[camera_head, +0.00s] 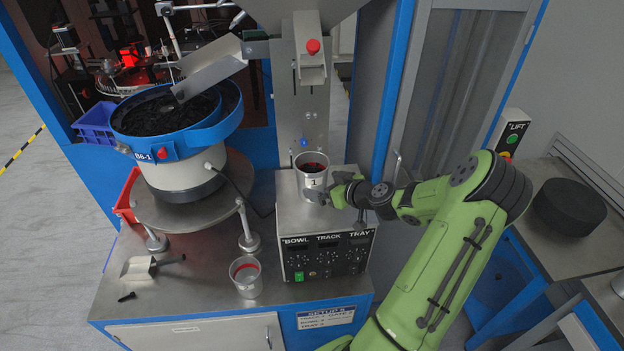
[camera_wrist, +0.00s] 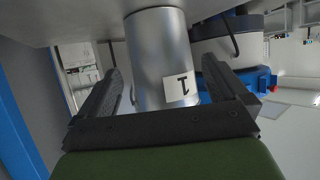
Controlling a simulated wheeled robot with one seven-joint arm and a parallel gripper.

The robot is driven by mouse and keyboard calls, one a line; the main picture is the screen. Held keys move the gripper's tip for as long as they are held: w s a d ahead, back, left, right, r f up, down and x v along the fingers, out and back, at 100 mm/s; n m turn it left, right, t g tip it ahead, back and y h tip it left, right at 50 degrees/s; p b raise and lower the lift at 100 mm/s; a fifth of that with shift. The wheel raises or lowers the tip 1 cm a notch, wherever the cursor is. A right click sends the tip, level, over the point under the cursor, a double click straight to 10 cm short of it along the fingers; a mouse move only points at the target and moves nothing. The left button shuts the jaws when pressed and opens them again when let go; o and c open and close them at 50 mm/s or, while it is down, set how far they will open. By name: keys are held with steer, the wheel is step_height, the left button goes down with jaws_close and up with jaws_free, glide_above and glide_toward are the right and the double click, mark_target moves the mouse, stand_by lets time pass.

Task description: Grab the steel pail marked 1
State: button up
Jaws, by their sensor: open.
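The steel pail marked 1 (camera_head: 311,172) stands upright on top of the grey control box (camera_head: 325,257), under the chute, with dark red inside its mouth. My gripper (camera_head: 328,192) is at the pail's right side, level with its lower body. In the wrist view, which looks upside down, the pail (camera_wrist: 152,45) with its "1" label sits between the two dark fingers of my gripper (camera_wrist: 163,72). The fingers are open with a visible gap beside the pail. Whether one finger touches it cannot be told.
A second steel pail (camera_head: 246,276) stands on the bench top (camera_head: 200,296), left of the control box. A metal chute (camera_head: 311,62) with a red knob hangs above the marked pail. The blue-rimmed bowl feeder (camera_head: 180,150) is to the left.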

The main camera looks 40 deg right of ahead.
mark_target(311, 168)
steer(key=p+x, duration=0.1)
steer(key=x, duration=0.4)
steer(key=shift+d+f, duration=0.1)
steer(key=shift+d, duration=0.05)
